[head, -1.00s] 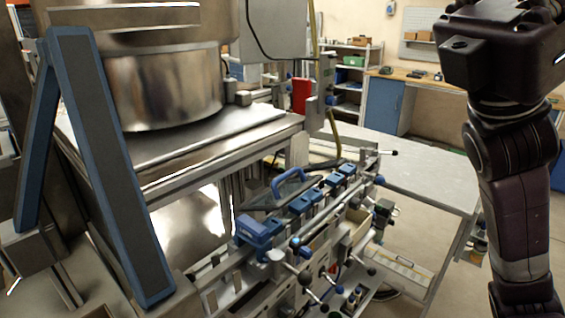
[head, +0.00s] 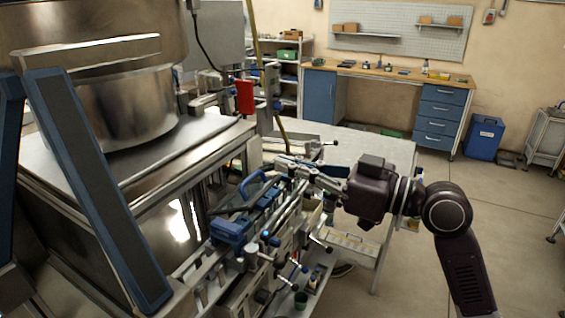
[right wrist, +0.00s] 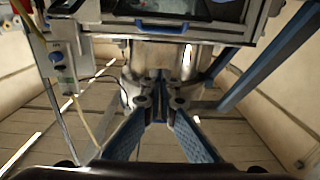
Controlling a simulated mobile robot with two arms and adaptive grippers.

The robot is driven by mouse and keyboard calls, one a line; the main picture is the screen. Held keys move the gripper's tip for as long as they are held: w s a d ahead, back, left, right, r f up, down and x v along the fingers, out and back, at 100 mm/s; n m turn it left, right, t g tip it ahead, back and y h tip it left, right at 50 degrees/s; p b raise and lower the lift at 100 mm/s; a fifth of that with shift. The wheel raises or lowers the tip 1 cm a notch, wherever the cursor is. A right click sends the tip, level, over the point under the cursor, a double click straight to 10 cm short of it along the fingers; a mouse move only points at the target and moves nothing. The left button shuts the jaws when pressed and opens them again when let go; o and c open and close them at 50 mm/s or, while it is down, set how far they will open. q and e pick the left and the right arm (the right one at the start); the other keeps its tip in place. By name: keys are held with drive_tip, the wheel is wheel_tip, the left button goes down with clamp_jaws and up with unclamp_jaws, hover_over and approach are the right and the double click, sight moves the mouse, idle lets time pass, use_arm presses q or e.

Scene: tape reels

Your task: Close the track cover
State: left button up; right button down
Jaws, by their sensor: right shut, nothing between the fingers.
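The track cover, a dark see-through panel with a blue handle (head: 255,182), is on the side of the machine in the head view. I cannot tell its exact tilt. In the right wrist view, a dark framed panel with a blue handle (right wrist: 162,28) shows at the top edge. My right gripper (head: 283,162) is shut and empty, reaching in from the right over the track, near the handle. Its fingers (right wrist: 160,102) show in the right wrist view, below the handle in the picture and apart from it. My left gripper is out of view.
Blue clamp blocks (head: 230,232) and black-knobbed levers line the track. A large steel drum (head: 125,105) stands at the left behind a blue-grey beam (head: 95,190). A grey table (head: 375,150) lies behind my right arm. The floor at the right is open.

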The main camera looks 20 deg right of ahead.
drive_tip(key=r+p, duration=0.1)
drive_tip(key=p, duration=0.3)
hover_over(258, 190)
drive_tip(key=shift+w+a, duration=0.1)
drive_tip(key=shift+a, duration=0.2)
wheel_tip(258, 190, down, 3)
drive_tip(key=shift+d+f, duration=0.1)
drive_tip(key=shift+f, duration=0.1)
drive_tip(key=shift+s+d+f, duration=0.25)
drive_tip(key=shift+f, duration=0.3)
drive_tip(key=shift+w+a, duration=0.1)
